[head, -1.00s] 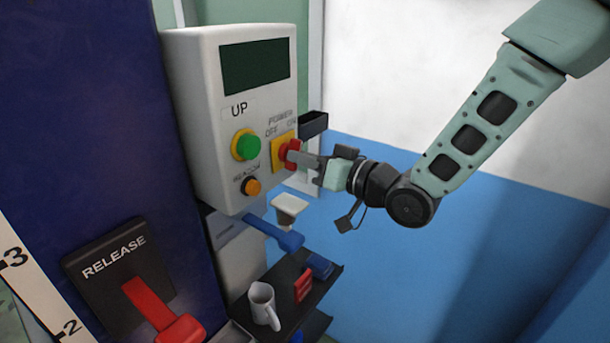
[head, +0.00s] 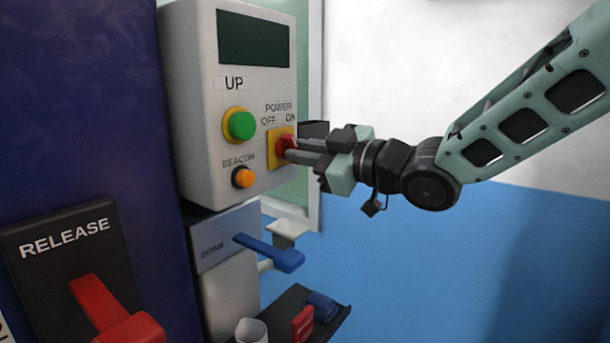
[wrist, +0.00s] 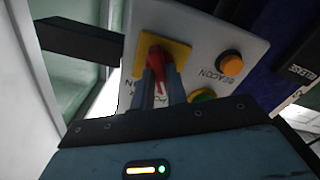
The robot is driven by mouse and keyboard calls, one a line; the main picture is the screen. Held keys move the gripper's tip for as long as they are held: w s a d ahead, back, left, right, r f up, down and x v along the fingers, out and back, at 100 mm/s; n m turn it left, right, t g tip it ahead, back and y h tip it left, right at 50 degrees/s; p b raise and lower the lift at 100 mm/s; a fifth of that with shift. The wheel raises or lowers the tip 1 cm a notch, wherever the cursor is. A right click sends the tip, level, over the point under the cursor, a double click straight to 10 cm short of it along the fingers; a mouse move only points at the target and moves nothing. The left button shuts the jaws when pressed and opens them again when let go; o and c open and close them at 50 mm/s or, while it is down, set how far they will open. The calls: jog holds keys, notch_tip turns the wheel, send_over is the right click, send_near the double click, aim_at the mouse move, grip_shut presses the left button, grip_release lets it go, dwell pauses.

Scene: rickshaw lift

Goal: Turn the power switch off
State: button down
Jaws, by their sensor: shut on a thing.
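The power switch (head: 285,144) is a red knob on a yellow plate (head: 274,157), on the right of the grey control box's face, below the words POWER, OFF and ON. My gripper (head: 293,152) reaches it from the right, and its fingers are shut on the knob. In the wrist view the red knob (wrist: 157,62) shows between the two fingers (wrist: 163,92), in front of the yellow plate (wrist: 178,53). The fingers hide part of the knob, so I cannot tell its exact angle.
A green UP button (head: 241,125) and an orange BEACON button (head: 243,177) sit left of the switch. Below are a blue lever (head: 270,252) and a shelf (head: 335,320) with small items. A red RELEASE lever (head: 105,312) is at lower left.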

jog(key=shift+f+n+b, duration=0.1)
jog(key=shift+n+b, duration=0.9)
jog(key=shift+b, duration=0.05)
jog(key=c, duration=1.4)
grip_release()
jog(key=b+v, duration=0.1)
jog(key=v, duration=1.6)
jog(key=shift+s+b, duration=0.2)
jog(key=shift+b, duration=0.1)
jog(key=shift+w+d, duration=0.1)
jog(key=shift+d, duration=0.05)
